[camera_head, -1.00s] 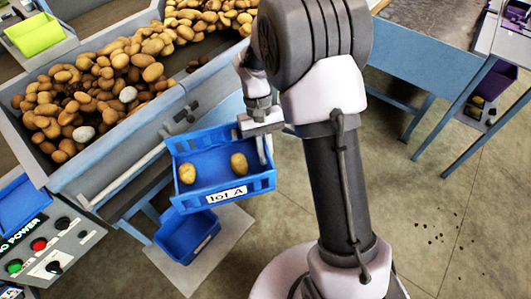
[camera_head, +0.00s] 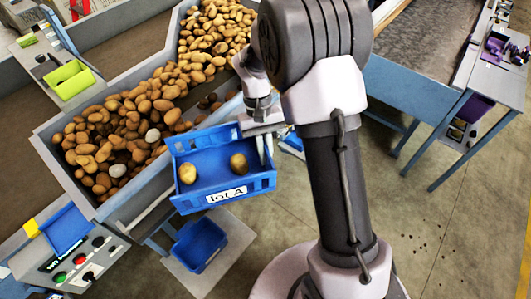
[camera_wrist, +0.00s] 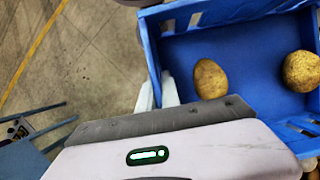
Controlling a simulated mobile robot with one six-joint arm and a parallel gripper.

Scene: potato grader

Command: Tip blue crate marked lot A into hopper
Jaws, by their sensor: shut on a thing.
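The blue crate marked lot A (camera_head: 222,180) is held in the air by my gripper (camera_head: 265,143), which is shut on its right-hand wall. The crate is roughly level and two potatoes (camera_head: 188,174) lie in it. In the wrist view the crate (camera_wrist: 235,50) shows with both potatoes inside and the gripper (camera_wrist: 160,92) at its side wall; the grip itself is partly hidden. The hopper (camera_head: 150,195), a grey-blue trough filled with many potatoes, lies just behind and left of the crate. The crate is beside its near rim, not over the middle.
Another blue crate (camera_head: 200,244) sits low on a pale platform below the held crate. A control panel (camera_head: 75,268) with buttons stands at lower left. A blue-legged table (camera_head: 420,85) is at the right. Open floor (camera_head: 430,220) lies to the right of my arm.

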